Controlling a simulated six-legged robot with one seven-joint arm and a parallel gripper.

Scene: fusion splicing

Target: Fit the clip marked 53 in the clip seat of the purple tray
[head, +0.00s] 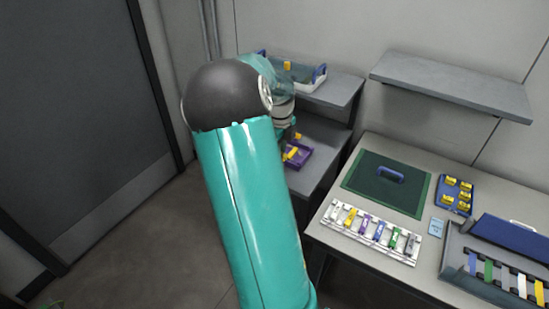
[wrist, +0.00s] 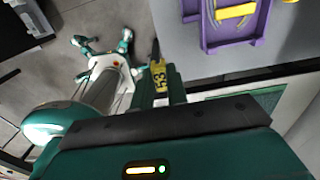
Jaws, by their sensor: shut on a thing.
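My gripper (wrist: 157,88) is shut on the clip marked 53 (wrist: 158,72), a yellow piece with dark digits, seen between the fingers in the wrist view. The purple tray (wrist: 207,36) lies on a grey surface at the top of the wrist view, to the right of the clip and apart from it. A yellow bar (wrist: 236,11) lies across the tray. Its clip seat cannot be made out for sure. In the head view, the purple tray (head: 304,157) sits on the lower grey shelf just beyond my arm, which hides part of that area.
A blue-handled tray (head: 318,78) stands on the upper shelf (head: 340,90). The right bench holds a green mat (head: 360,192), a white rack of coloured pieces (head: 345,228), a blue tray of yellow pieces (head: 443,200) and a grey rack (head: 455,258). A wall shelf (head: 450,85) is above.

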